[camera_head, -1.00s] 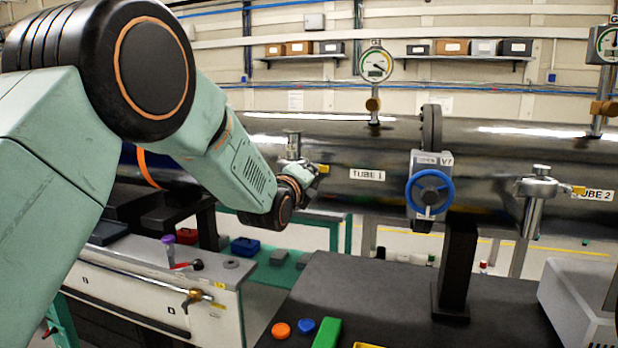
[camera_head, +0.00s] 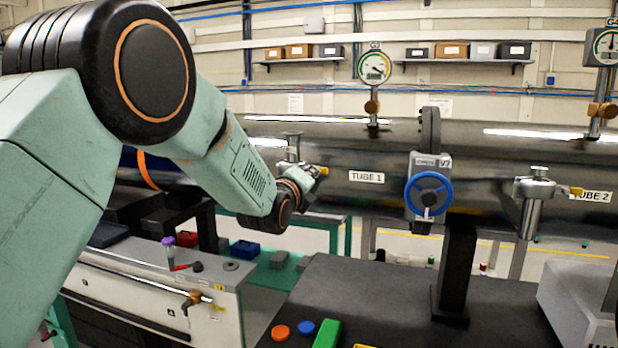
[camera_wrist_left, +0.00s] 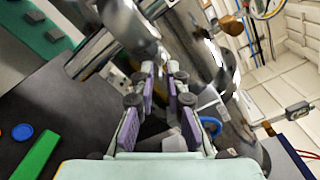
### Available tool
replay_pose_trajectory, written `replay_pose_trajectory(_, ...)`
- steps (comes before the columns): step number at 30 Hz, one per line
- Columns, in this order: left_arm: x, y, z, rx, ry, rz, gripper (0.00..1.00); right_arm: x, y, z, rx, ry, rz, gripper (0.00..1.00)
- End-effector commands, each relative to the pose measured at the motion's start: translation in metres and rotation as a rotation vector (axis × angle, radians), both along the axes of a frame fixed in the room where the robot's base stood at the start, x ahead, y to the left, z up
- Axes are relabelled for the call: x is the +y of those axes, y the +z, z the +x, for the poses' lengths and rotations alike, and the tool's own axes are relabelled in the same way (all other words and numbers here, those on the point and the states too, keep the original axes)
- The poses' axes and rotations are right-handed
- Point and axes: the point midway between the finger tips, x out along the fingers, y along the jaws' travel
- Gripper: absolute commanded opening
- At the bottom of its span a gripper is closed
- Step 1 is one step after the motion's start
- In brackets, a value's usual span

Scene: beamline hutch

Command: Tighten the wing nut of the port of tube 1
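Tube 1 (camera_head: 366,177) is a long shiny dark metal pipe along the back. Its port (camera_head: 292,146) is a metal stub left of the label, partly hidden behind my left wrist. A small yellow tip (camera_head: 323,170) shows beside my left gripper (camera_head: 313,180) there; I take it for the wing nut. In the left wrist view a shiny metal cylinder, apparently the port (camera_wrist_left: 122,22), lies just ahead of the fingertips. My left gripper (camera_wrist_left: 161,68) has purple pads standing apart, with a gap between them. Contact with the nut cannot be made out. My right gripper is not in view.
A valve with a blue handwheel (camera_head: 428,194) is right of the port. Tube 2's port (camera_head: 534,195) stands further right. A gauge (camera_head: 374,68) rises above tube 1. The dark bench (camera_head: 385,290) in front holds coloured pieces and a black post (camera_head: 456,265).

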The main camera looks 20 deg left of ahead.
Motion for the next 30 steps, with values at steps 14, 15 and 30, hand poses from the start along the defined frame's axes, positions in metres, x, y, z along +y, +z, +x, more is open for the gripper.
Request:
replay_pose_trajectory(14, 0.002, 0.003, -0.040, -0.004, 0.001, -0.001, 0.13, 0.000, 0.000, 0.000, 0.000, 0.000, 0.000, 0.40)
replay_pose_trajectory(15, 0.002, 0.003, -0.046, -0.003, 0.001, -0.001, 0.13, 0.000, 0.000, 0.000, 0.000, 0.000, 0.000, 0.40)
replay_pose_trajectory(30, 0.003, 0.002, -0.115, -0.001, 0.000, 0.001, 0.13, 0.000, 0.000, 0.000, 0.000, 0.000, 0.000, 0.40)
